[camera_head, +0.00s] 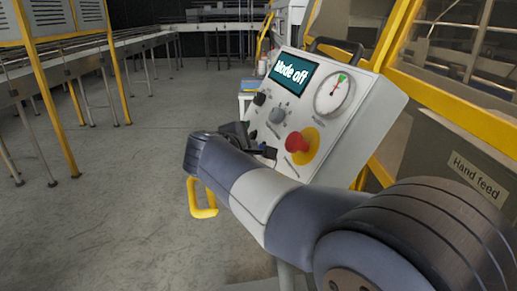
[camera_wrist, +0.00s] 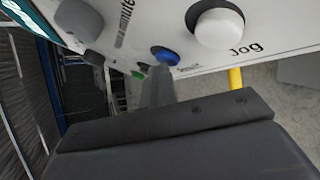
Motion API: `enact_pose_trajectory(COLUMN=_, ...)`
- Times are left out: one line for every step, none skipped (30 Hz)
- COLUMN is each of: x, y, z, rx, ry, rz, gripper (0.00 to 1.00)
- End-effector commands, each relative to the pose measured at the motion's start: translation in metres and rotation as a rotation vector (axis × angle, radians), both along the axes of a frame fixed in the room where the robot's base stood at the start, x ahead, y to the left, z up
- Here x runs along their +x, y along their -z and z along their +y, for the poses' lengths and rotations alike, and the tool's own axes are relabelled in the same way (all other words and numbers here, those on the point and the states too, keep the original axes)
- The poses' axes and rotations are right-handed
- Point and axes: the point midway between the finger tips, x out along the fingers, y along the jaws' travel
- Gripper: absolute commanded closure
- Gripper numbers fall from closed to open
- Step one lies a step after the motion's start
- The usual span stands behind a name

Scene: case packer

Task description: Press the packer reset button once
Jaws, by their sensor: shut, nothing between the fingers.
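The grey control panel (camera_head: 352,111) stands right of centre in the head view. In the wrist view, a blue button (camera_wrist: 165,55) sits on the panel, with a small label beside it too blurred to read. I cannot read "reset" on any button. My gripper (camera_wrist: 158,78) is shut and empty, its fingertips close to the blue button. I cannot tell whether they touch it. In the head view, my gripper (camera_head: 266,152) is at the panel's lower left, partly hidden by my wrist. A green button (camera_wrist: 138,73) is left of the fingertips in the wrist view.
A red mushroom button (camera_head: 301,140) on yellow is right of my gripper. Floor at left is clear.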

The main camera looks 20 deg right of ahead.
Motion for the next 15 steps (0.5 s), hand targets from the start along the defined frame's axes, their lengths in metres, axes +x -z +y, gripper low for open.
enact_pose_trajectory(x=0.0, y=0.0, z=0.0, rx=0.0, ry=0.001, rz=0.001, gripper=1.0)
enact_pose_trajectory(x=0.0, y=0.0, z=0.0, rx=-0.001, ry=0.001, rz=0.001, gripper=1.0)
enact_pose_trajectory(x=0.0, y=0.0, z=0.001, rx=-0.001, ry=0.001, rz=0.001, gripper=1.0)
enact_pose_trajectory(x=0.0, y=-0.001, z=0.001, rx=-0.001, ry=0.001, rz=0.001, gripper=1.0)
enact_pose_trajectory(x=0.0, y=-0.001, z=0.002, rx=-0.001, ry=0.001, rz=0.001, gripper=1.0)
enact_pose_trajectory(x=0.0, y=-0.002, z=0.004, rx=0.0, ry=0.0, rz=0.001, gripper=1.0)
enact_pose_trajectory(x=0.0, y=-0.003, z=0.005, rx=0.0, ry=0.0, rz=0.001, gripper=1.0)
enact_pose_trajectory(x=0.0, y=-0.004, z=0.007, rx=0.0, ry=-0.001, rz=0.001, gripper=1.0)
enact_pose_trajectory(x=0.001, y=-0.005, z=0.009, rx=-0.001, ry=-0.002, rz=0.001, gripper=1.0)
enact_pose_trajectory(x=0.0, y=-0.006, z=0.01, rx=0.0, ry=-0.001, rz=0.002, gripper=1.0)
enact_pose_trajectory(x=0.001, y=-0.007, z=0.011, rx=0.0, ry=-0.001, rz=0.002, gripper=1.0)
enact_pose_trajectory(x=0.0, y=-0.007, z=0.013, rx=-0.001, ry=0.0, rz=0.002, gripper=1.0)
enact_pose_trajectory(x=0.0, y=-0.007, z=0.013, rx=-0.001, ry=0.001, rz=0.001, gripper=1.0)
enact_pose_trajectory(x=0.0, y=-0.008, z=0.014, rx=-0.001, ry=0.001, rz=0.001, gripper=1.0)
enact_pose_trajectory(x=0.0, y=-0.007, z=0.014, rx=0.0, ry=0.001, rz=0.002, gripper=1.0)
